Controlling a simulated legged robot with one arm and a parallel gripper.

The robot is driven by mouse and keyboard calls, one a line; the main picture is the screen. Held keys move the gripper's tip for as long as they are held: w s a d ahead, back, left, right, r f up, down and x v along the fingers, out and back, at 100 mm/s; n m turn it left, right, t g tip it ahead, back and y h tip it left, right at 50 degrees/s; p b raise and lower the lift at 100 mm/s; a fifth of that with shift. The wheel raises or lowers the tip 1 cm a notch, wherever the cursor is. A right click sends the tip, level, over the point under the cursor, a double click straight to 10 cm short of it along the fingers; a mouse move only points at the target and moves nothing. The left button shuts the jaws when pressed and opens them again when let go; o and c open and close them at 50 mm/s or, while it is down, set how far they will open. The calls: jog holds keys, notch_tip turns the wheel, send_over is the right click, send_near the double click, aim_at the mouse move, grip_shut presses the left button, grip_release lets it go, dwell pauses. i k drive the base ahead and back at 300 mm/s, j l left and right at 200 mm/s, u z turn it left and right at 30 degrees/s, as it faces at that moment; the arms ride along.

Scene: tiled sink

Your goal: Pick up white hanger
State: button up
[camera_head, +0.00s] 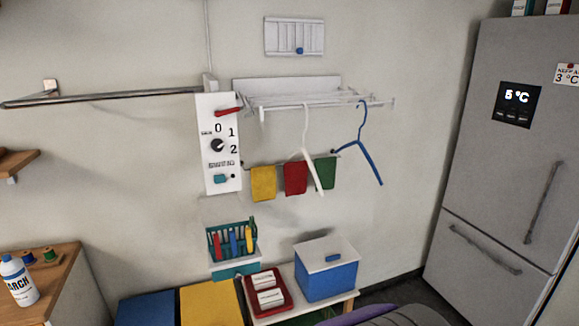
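The white hanger (306,150) hangs by its hook from the front of the white wall drying rack (262,116). Its right arm slopes down in front of the gap between the red and green cloths. Its left arm is hard to make out against the pale wall. A blue hanger (371,161) hangs to its right on the same rack, apart from it at the hook. My gripper is not in view.
Yellow (263,184), red (295,178) and green (326,173) cloths hang behind and below. A control panel (217,170) stands to the left. A blue box (330,282) and red tray (251,299) sit below. A fridge (510,170) stands right.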

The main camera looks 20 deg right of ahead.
aim_at(303, 150)
jog(key=i, duration=0.1)
jog(key=i+z, duration=0.2)
jog(key=z, duration=0.2)
jog(key=i+j+z, duration=0.1)
jog(key=z, duration=0.3)
jog(key=i+j, duration=0.05)
